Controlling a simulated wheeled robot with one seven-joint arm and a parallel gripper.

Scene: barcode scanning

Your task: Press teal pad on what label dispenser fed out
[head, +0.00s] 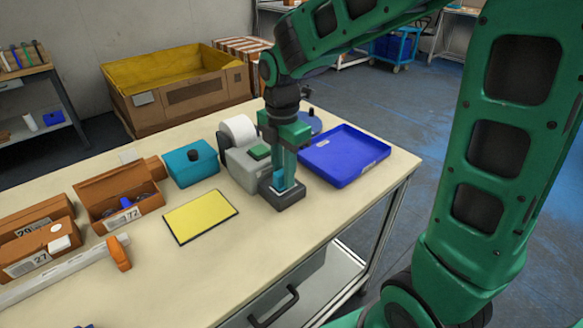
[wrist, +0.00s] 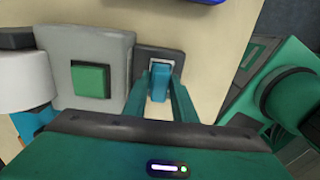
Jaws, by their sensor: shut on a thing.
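The label dispenser (head: 243,165) is a grey machine with a white roll (head: 239,130) and a green button (head: 259,152). In the wrist view its grey body (wrist: 92,50) is left of my fingers. A dark block (head: 289,199) adjoins its front. My gripper (head: 283,183) points down over this block, shut on a small teal-blue pad (wrist: 160,72). The pad is between the fingertips, low over the dark block (wrist: 144,56). I cannot tell whether it touches the block.
A blue tray (head: 345,172) lies to the right. A teal box with a black knob (head: 191,168) and a yellow mat (head: 201,216) are to the left. Small cardboard bins (head: 118,193) stand farther left. The table's front right is clear.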

